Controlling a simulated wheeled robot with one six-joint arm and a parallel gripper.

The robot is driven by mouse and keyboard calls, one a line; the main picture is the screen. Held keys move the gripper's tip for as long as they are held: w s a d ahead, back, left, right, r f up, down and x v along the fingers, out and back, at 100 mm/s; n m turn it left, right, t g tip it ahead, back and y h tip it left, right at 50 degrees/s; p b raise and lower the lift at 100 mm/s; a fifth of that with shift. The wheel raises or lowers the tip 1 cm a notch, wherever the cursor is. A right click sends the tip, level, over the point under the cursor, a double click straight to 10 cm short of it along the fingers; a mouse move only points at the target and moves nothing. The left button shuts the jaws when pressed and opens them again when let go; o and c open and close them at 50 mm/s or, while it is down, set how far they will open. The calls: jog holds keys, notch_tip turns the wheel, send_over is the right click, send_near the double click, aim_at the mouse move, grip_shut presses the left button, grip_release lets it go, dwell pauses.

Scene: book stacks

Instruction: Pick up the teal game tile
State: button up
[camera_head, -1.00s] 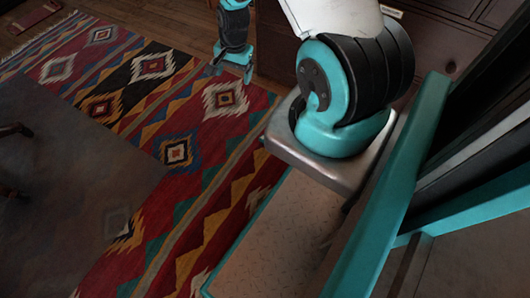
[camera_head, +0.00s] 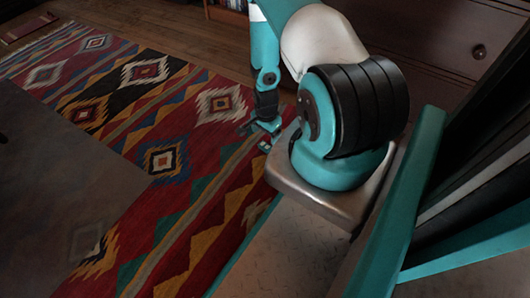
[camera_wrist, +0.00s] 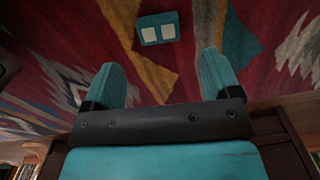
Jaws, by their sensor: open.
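The teal game tile (camera_wrist: 159,28) shows in the wrist view as a small teal block with two pale squares on its face. It lies on the patterned rug, over a red and tan part of the weave. My gripper (camera_wrist: 160,62) is open, with its two teal fingers wide apart and nothing between them. The tile is beyond the fingertips, roughly in line with the gap between them, and not touching either. In the head view my gripper (camera_head: 262,128) is low over the rug beside my base. A small teal patch just below it there is too small to tell for sure.
The red patterned rug (camera_head: 200,185) covers much of the floor, with a grey area at left. Dark wooden drawers (camera_head: 440,50) stand close behind my arm. A low shelf with books (camera_head: 232,6) is at the top. The rug left of my gripper is clear.

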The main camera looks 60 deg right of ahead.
aim_at(266, 144)
jog(key=shift+f+b, duration=2.6)
jog(key=shift+f, duration=0.6)
jog(key=shift+r, duration=0.1)
jog(key=shift+c, duration=0.2)
jog(key=c, duration=1)
